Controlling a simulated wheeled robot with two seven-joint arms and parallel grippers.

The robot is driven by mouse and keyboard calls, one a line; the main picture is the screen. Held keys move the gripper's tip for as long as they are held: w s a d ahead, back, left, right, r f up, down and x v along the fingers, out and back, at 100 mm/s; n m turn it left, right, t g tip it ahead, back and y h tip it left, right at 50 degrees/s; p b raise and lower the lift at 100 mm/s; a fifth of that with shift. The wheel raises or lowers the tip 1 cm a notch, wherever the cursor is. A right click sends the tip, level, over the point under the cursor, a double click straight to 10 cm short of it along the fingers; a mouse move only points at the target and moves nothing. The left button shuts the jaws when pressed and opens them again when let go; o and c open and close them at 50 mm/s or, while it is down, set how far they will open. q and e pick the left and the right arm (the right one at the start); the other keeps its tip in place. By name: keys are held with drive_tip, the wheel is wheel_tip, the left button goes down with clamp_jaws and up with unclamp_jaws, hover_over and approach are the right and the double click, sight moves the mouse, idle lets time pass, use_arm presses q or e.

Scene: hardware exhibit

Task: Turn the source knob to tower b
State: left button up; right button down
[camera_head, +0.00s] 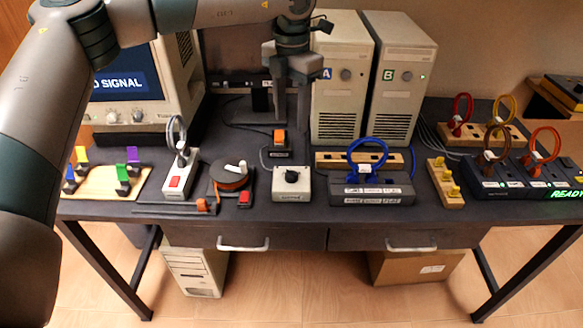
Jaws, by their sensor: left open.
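A small white box (291,193) with a black knob (292,176) on its top stands near the table's front edge, at the middle. The way the knob points is too small to tell. Two beige computer towers stand at the back: the tower with a blue A label (340,110) and, to its right, tower B (400,100) with a green B label. My left gripper (291,122) points down with its fingers apart, above and behind the knob box, touching neither it nor the knob. My right gripper is out of view.
A monitor (125,88) reading "O SIGNAL" stands at the left. A small box with an orange switch (279,139) lies behind the knob box. A dark block with a blue cable loop (372,190) is to the right, a black-and-orange reel (231,176) to the left.

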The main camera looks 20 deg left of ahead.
sight(292, 171)
use_arm(q)
wheel_tip(292, 171, down, 13)
drive_tip(key=p, duration=0.2)
drive_tip(key=shift+f+p, duration=0.2)
drive_tip(key=shift+p, duration=0.2)
wheel_tip(292, 171, down, 2)
drive_tip(key=shift+f, duration=0.65)
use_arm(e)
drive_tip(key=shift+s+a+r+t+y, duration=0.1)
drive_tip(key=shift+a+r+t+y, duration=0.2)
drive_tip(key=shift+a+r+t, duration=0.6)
use_arm(q)
drive_tip(key=shift+c, duration=0.4)
drive_tip(key=c, duration=1)
